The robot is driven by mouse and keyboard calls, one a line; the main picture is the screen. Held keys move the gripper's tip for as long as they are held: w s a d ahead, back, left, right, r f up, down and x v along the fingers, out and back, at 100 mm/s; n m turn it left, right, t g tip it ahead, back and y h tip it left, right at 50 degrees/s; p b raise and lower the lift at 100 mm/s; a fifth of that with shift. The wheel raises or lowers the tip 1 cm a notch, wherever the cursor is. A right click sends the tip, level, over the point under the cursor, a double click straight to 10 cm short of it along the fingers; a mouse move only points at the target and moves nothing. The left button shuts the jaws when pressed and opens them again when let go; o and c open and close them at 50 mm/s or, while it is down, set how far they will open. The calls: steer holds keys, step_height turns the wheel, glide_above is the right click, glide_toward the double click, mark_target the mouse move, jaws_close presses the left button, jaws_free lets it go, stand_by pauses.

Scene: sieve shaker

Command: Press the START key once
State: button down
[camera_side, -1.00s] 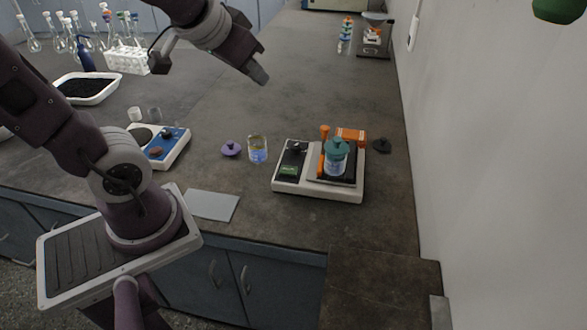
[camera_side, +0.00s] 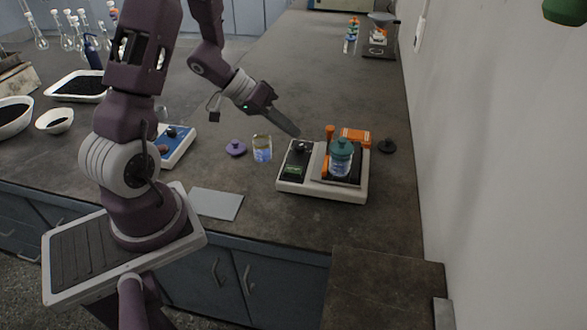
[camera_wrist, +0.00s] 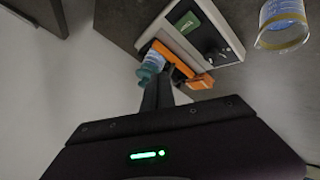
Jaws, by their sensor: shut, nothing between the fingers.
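I cannot make out the START key's label. My gripper (camera_side: 296,133) is shut and empty, its fingertips pointing down toward the back of the panel, seemingly just above it. In the wrist view the shut fingers (camera_wrist: 158,92) show in front of the shaker (camera_wrist: 225,30), apart from the panel.
A glass beaker (camera_side: 262,149) with a blue label and a purple lid (camera_side: 236,148) lie left of the shaker. A black knob-like piece (camera_side: 387,146) lies to its right, near the wall. A blue-topped device (camera_side: 177,145) and a grey plate (camera_side: 215,203) are farther left.

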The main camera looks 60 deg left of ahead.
mark_target(289, 169)
steer(key=shift+f, duration=0.1)
steer(key=shift+f, duration=4.3)
steer(key=shift+f, duration=0.15)
steer(key=shift+f, duration=0.3)
